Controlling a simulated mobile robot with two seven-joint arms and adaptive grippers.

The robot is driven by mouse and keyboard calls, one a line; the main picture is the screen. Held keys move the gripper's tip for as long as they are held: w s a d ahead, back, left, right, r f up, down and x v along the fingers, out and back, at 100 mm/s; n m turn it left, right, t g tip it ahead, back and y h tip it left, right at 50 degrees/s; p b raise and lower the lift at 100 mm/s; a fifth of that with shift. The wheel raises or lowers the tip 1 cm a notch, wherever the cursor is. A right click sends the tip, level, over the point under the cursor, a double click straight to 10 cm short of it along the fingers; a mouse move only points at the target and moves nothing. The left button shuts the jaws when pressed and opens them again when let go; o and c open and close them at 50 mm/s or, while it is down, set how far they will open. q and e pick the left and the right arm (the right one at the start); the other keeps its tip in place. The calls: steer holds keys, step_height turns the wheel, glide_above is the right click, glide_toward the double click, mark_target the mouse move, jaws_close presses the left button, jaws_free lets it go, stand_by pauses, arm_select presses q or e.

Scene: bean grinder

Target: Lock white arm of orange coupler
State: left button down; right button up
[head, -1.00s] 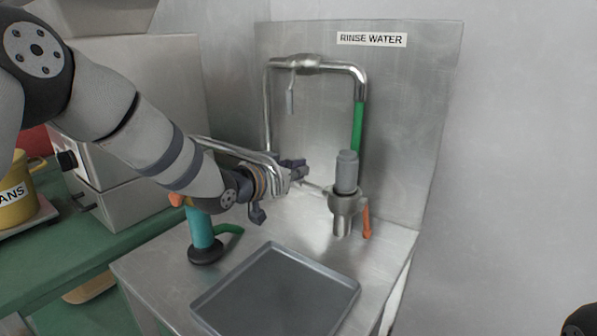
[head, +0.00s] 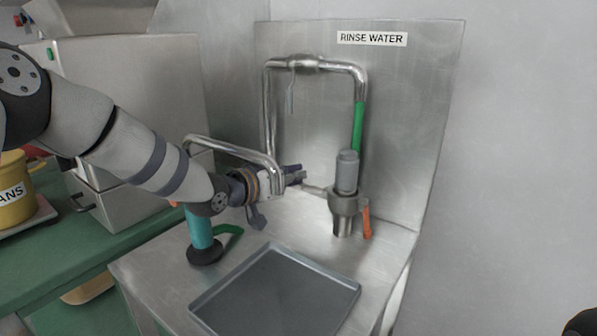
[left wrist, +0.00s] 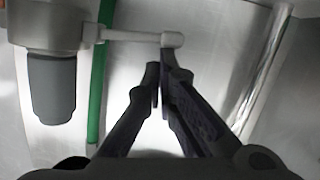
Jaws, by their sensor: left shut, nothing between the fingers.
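The metal coupler (head: 344,204) with an orange lever (head: 366,221) hangs below a grey cylinder (head: 347,171) at the sink. Its pale white arm (head: 315,190) sticks out to the left, roughly level. In the left wrist view the white arm (left wrist: 135,36) runs right from the coupler body (left wrist: 45,25) to a rounded end. My left gripper (head: 302,175) is shut and empty, close to the arm's free end. In the wrist view its fingertips (left wrist: 160,68) lie just below that end. I cannot tell whether they touch it.
A bent metal pipe (head: 232,148) passes close to my left wrist. A teal post (head: 200,230) with a green lever (head: 230,229) stands below it. A green hose section (head: 358,126) rises behind the coupler. A grey tray (head: 275,295) lies in front.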

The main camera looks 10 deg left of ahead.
arm_select(q)
steer(key=shift+w+a+f, duration=0.1)
steer(key=shift+a+f, duration=0.05)
steer(key=shift+f, duration=0.55)
steer(key=shift+w+a+f, duration=0.1)
steer(key=shift+a+f, duration=0.05)
steer(key=shift+f, duration=0.65)
